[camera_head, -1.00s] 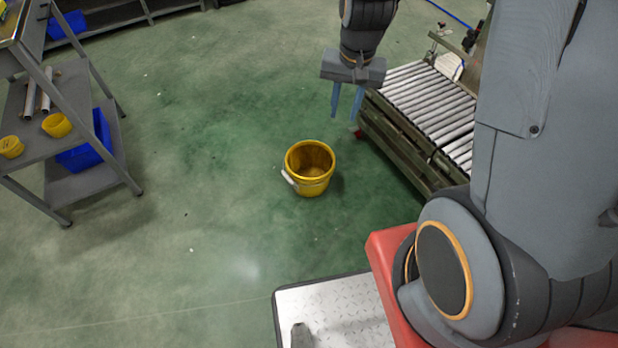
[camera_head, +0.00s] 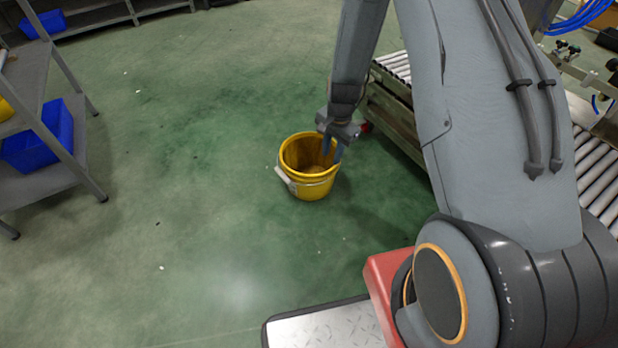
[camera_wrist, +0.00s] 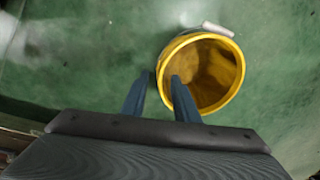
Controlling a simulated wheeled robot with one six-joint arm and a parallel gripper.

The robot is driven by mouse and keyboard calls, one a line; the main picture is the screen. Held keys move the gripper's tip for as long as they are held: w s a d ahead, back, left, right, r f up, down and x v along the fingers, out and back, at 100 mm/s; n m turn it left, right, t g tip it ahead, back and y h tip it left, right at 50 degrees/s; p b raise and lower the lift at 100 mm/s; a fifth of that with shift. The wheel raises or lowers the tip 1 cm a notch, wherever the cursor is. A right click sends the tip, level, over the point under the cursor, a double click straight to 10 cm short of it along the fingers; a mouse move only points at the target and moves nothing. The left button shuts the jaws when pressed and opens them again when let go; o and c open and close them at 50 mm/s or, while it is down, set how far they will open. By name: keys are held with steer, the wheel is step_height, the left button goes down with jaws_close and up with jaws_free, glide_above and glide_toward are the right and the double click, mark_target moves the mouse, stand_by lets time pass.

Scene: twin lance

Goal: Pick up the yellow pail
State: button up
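The yellow pail (camera_head: 311,187) stands upright on the green floor, open at the top, with a white handle grip hanging at its left side. My gripper (camera_head: 333,153) is at the pail's right rim, pointing down, with its two blue fingers apart. In the wrist view the pail (camera_wrist: 236,88) is right of centre. There, one finger of my gripper (camera_wrist: 158,98) overlaps the pail's near rim and the other is outside it, with a gap between them. I cannot tell whether the fingers touch the rim. The pail's inside looks empty.
A grey shelf rack (camera_head: 82,170) with a blue bin (camera_head: 40,140) stands at the left. A roller conveyor (camera_head: 392,118) is at the right behind my arm. The floor left of and in front of the pail is clear.

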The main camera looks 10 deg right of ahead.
mark_target(330, 169)
steer(key=shift+m, duration=0.9)
steer(key=w+f+b, duration=0.1)
steer(key=f+b, duration=0.1)
steer(key=f, duration=0.2)
steer(key=w+f+b, duration=0.1)
steer(key=f, duration=0.3)
steer(key=w+f+b, duration=0.1)
steer(key=f+b, duration=0.1)
steer(key=f, duration=0.3)
steer(key=shift+d+f+b, duration=0.1)
steer(key=shift+d+b, duration=0.2)
steer(key=shift+d, duration=0.05)
steer(key=shift+w+a+f+b, duration=0.15)
steer(key=shift+f+b, duration=0.6)
steer(key=shift+f, duration=0.5)
steer(key=shift+w+f+b, duration=0.15)
steer(key=shift+f+b, duration=0.65)
steer(key=shift+f, duration=0.5)
steer(key=shift+w+a+f+b, duration=0.15)
steer(key=shift+f+b, duration=0.6)
steer(key=shift+f, duration=0.5)
steer(key=shift+d+r, duration=0.1)
jaws_close()
